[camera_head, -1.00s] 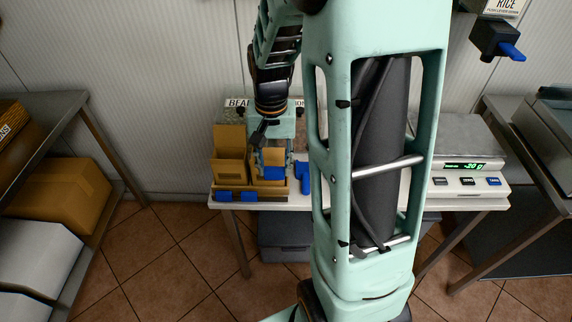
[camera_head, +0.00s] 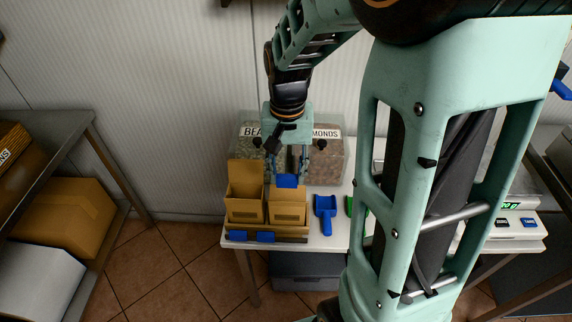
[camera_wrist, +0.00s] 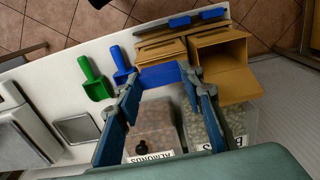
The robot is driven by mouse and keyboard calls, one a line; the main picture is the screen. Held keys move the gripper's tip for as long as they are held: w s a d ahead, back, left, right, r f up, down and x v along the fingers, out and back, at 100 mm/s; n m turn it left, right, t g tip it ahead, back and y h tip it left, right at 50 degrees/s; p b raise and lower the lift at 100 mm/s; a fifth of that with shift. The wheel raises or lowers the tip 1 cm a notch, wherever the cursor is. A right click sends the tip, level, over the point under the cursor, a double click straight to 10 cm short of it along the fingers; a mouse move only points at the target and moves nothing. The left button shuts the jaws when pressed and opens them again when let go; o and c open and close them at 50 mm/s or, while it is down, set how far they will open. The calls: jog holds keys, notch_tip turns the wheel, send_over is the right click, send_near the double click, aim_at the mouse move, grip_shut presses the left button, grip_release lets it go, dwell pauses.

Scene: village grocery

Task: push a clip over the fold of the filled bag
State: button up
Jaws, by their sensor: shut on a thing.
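My gripper (camera_head: 287,172) is shut on a blue clip (camera_head: 287,181), at the top of the right-hand brown paper bag (camera_head: 288,212). In the wrist view my gripper (camera_wrist: 160,86) has the clip (camera_wrist: 160,75) across its fingertips, close to the folded-looking top of that bag (camera_wrist: 160,48). Whether the clip touches or straddles the fold cannot be told. A second brown bag (camera_head: 245,192) stands beside it on the left, its top open; it also shows in the wrist view (camera_wrist: 225,70). Both stand in a low tray (camera_head: 285,231). The contents of the gripped-side bag are hidden.
More blue clips (camera_head: 265,237) lie at the tray's front edge. A blue scoop (camera_head: 325,212) and a green scoop (camera_wrist: 95,80) lie beside the bags. Clear bins of beans (camera_wrist: 205,120) and almonds (camera_wrist: 155,122) stand behind. A scale (camera_wrist: 20,120) is farther along the table.

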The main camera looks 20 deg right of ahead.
jog(key=shift+f+b, duration=2.15)
jog(key=shift+f, duration=0.85)
jog(key=shift+f+b, duration=0.65)
jog(key=shift+f, duration=0.35)
dwell(0.4)
jog(key=o, duration=0.9)
jog(key=shift+c, duration=0.2)
jog(key=shift+o, duration=0.3)
jog(key=o, duration=0.5)
